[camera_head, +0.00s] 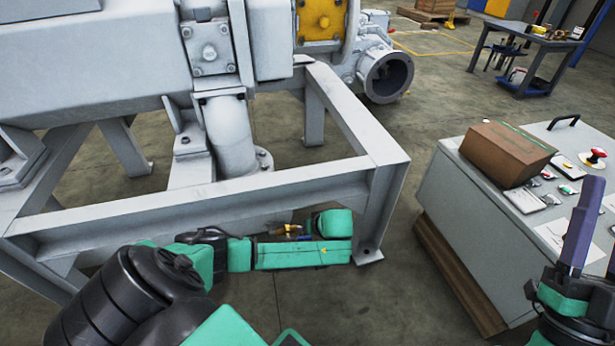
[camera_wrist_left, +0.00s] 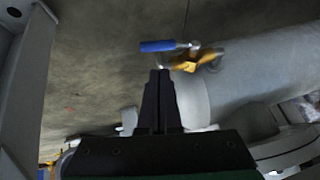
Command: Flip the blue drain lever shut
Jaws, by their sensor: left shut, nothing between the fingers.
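The blue drain lever (camera_wrist_left: 158,46) shows in the left wrist view as a short blue handle on a metal arm, joined to a brass valve (camera_wrist_left: 196,62) at the end of a grey pipe (camera_wrist_left: 255,75). In the head view the brass valve (camera_head: 287,229) and a bit of blue (camera_head: 304,238) show low behind the frame's front beam, beside my left arm. My left gripper (camera_wrist_left: 160,76) is shut and empty. In the wrist picture its tips are just below the lever, with a small gap visible. My right gripper (camera_head: 592,225) is at the right edge, partly cut off.
A grey steel frame (camera_head: 190,207) carries the machine, and my left arm reaches low beside its front beam and right leg. A grey control cabinet (camera_head: 465,210) with a brown box (camera_head: 506,154) stands at right. Open floor lies between frame and cabinet.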

